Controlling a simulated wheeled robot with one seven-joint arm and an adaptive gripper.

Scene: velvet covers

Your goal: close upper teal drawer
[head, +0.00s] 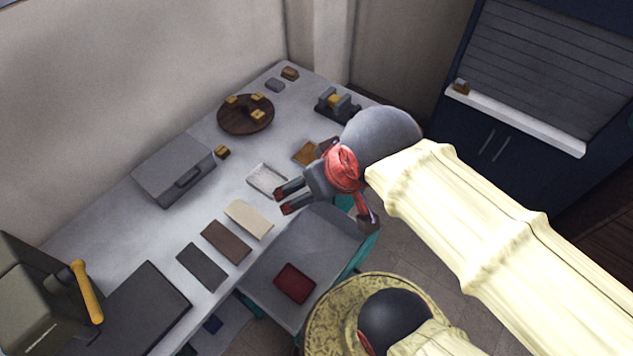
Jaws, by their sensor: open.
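The upper teal drawer (318,241) stands pulled out from under the white counter (203,287). Its grey inside faces up, and teal shows on its right side. A dark red tray-like object (295,283) lies in it. My arm hides the drawer's far right corner, and the drawer's front is mostly out of sight.
A grey case (174,168), a round wooden board (245,114) with small blocks, a shallow pale tray (267,179) and several flat swatches (226,241) lie on the counter. A dark cabinet (497,140) stands at right.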

